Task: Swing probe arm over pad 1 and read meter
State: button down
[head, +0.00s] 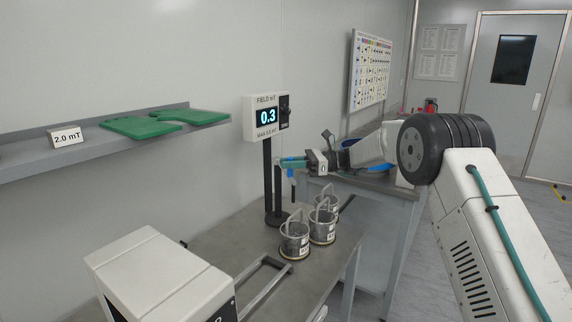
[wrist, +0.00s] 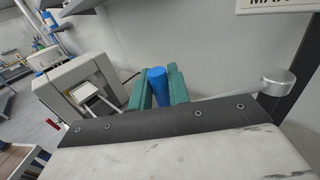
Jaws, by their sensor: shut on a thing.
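The field meter (head: 267,117) stands on a dark post on the bench and reads 0.3 on its lit display. My gripper (head: 291,164) is in front of the post. In the wrist view its teal fingers (wrist: 158,84) are shut on a blue upright handle (wrist: 157,80). The handle's lower end (head: 293,183) shows below my gripper in the head view. A thin grey probe arm (wrist: 225,92) runs from beside the fingers to a round silver hub (wrist: 278,82). Several metal canisters with loop handles (head: 294,240) stand below. I cannot make out pad numbers.
A wall shelf (head: 30,158) at left carries green folded items (head: 145,127) and a "2.0 mT" sign (head: 66,137). A white box machine (head: 160,275) with a metal frame occupies the near bench. A second bench (head: 375,186) stands behind my arm. Bare bench (head: 225,238) shows left of the canisters.

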jog(key=shift+w+d, duration=0.1)
jog(key=shift+d, duration=0.15)
jog(key=c, duration=1.4)
grip_release()
jog(key=d, duration=0.7)
jog(key=shift+w+d, duration=0.35)
jog(key=shift+d, duration=0.05)
